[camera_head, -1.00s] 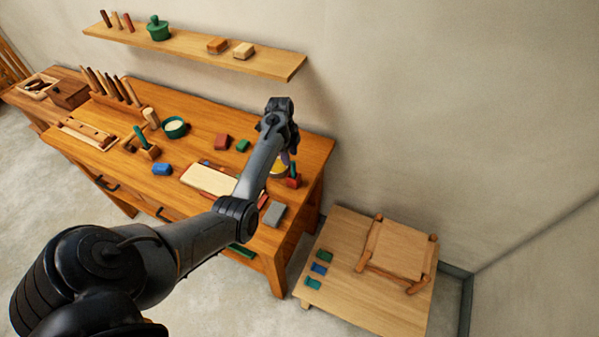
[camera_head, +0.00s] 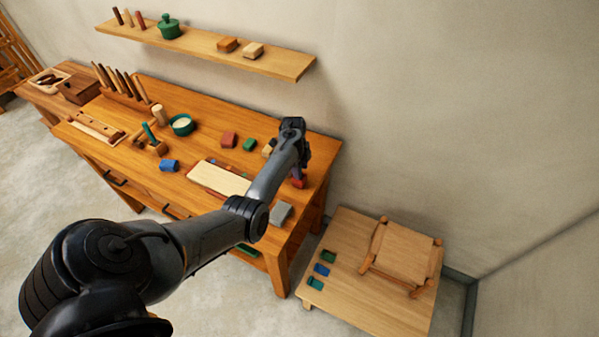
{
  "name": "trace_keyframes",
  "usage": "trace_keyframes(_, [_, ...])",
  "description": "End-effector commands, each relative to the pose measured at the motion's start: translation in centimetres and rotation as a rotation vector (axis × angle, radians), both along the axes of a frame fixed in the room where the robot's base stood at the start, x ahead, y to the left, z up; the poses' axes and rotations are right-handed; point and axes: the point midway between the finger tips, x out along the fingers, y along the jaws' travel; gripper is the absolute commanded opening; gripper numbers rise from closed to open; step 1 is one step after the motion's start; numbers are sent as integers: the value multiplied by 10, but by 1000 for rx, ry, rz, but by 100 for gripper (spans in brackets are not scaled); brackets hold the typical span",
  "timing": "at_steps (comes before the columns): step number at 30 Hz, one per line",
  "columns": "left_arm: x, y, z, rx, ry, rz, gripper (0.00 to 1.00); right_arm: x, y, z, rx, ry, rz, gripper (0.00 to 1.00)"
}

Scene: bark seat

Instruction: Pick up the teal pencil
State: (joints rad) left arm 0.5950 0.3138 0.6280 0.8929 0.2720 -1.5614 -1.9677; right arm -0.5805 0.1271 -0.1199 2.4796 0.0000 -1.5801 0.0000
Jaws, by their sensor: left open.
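A teal stick (camera_head: 149,131) stands tilted in a small wooden block (camera_head: 158,148) on the workbench (camera_head: 325,160); it is too small to tell whether it is the teal pencil. I make out no other clear teal pencil. My left gripper (camera_head: 300,170) is at the bench's right end, pointing down close above a red block (camera_head: 298,183). Its fingers are small and dark, partly hidden by my own forearm, and I see nothing held in them. My arm also covers part of the bench top. My right gripper is not in view.
A wall shelf (camera_head: 215,47) hangs behind. A low platform (camera_head: 375,305) with a small woven seat (camera_head: 404,250) stands at right.

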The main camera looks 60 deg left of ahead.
Motion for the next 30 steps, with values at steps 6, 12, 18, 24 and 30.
trace_keyframes(6, [0, 0, 0, 0, 0, 0, 20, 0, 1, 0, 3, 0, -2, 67])
trace_keyframes(12, [0, 0, 0, 0, 0, 0, 0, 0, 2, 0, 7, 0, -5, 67])
trace_keyframes(18, [0, 0, 0, 0, 0, 0, 0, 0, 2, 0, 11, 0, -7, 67])
trace_keyframes(24, [0, 0, 5, 1, -1, -1, 0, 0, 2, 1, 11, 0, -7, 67])
trace_keyframes(30, [0, 1, 20, 2, -1, -1, 0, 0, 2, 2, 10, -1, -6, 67])
